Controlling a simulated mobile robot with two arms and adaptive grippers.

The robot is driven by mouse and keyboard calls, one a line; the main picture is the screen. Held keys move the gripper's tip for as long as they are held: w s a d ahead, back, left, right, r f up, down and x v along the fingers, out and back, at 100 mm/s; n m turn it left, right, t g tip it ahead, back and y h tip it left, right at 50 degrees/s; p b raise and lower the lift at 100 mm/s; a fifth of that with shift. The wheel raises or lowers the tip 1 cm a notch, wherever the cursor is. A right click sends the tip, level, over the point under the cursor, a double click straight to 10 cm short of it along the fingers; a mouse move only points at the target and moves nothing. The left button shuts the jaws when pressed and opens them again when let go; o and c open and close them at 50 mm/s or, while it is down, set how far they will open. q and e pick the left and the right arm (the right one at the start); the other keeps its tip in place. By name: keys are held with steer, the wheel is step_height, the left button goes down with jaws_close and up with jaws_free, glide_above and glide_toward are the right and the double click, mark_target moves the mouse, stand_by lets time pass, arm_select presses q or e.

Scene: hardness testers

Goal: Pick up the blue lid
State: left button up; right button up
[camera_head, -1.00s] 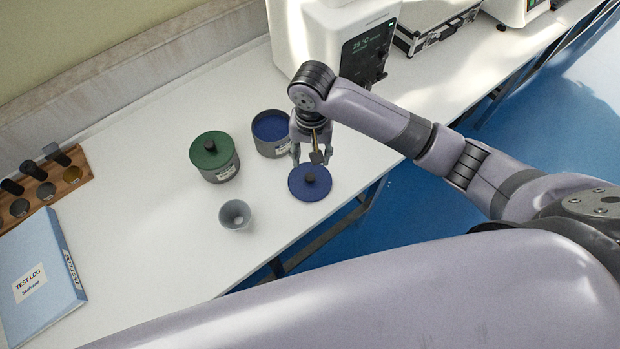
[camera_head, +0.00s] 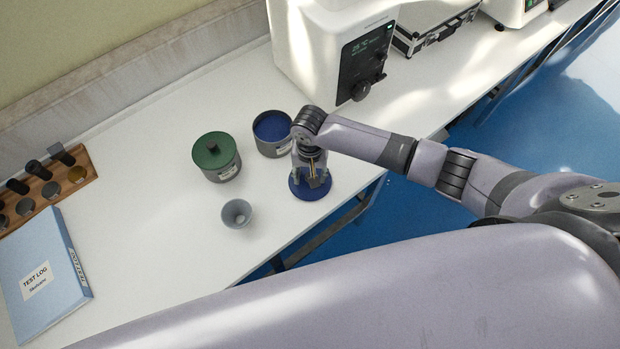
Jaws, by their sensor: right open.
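The blue lid (camera_head: 302,192) lies flat on the white table near its front edge. My right gripper (camera_head: 310,184) is directly over the lid, pointing down, with its fingers low around the lid's middle. It hides the lid's dark knob, so I cannot tell whether the fingers touch it. The gripper is open. A grey pot with a blue inside (camera_head: 272,133) stands open just behind the lid. My left gripper is not in view.
A grey pot with a green lid (camera_head: 217,157) stands to the left. A small grey cup (camera_head: 237,213) is left of the blue lid. A blue test log binder (camera_head: 40,275) and a wooden rack (camera_head: 88,177) are at far left. A white tester (camera_head: 318,50) stands behind.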

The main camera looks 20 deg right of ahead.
steer(key=shift+c, duration=0.3)
jaws_close()
steer(key=shift+r, duration=0.1)
stand_by(0.4)
